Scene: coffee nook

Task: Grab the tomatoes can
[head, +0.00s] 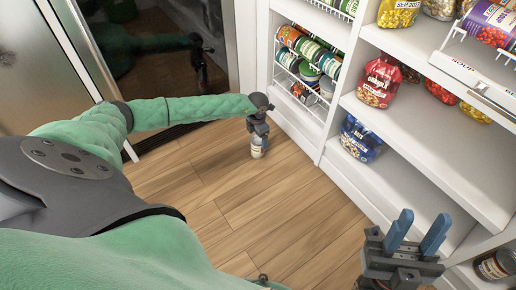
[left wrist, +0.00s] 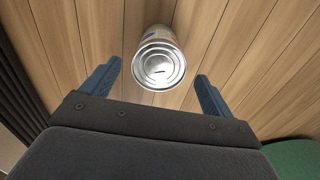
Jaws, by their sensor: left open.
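A can (head: 258,147) with a pale label stands upright on the wooden floor in the head view. I cannot read its label. My left gripper (head: 258,121) is above it, pointing down. In the left wrist view the can's metal top (left wrist: 159,65) lies between and just beyond the open fingers of my left gripper (left wrist: 157,82), with a gap on both sides. My right gripper (head: 418,232) is at the lower right of the head view, with its two blue fingers apart and nothing between them.
White shelves (head: 420,130) stand on the right with a wire rack of cans (head: 308,60), a red bag (head: 379,82) and a blue bag (head: 361,139). Another can (head: 495,264) sits at lower right. A glass-fronted appliance (head: 150,45) is at back left. The wooden floor (head: 270,215) is clear in front.

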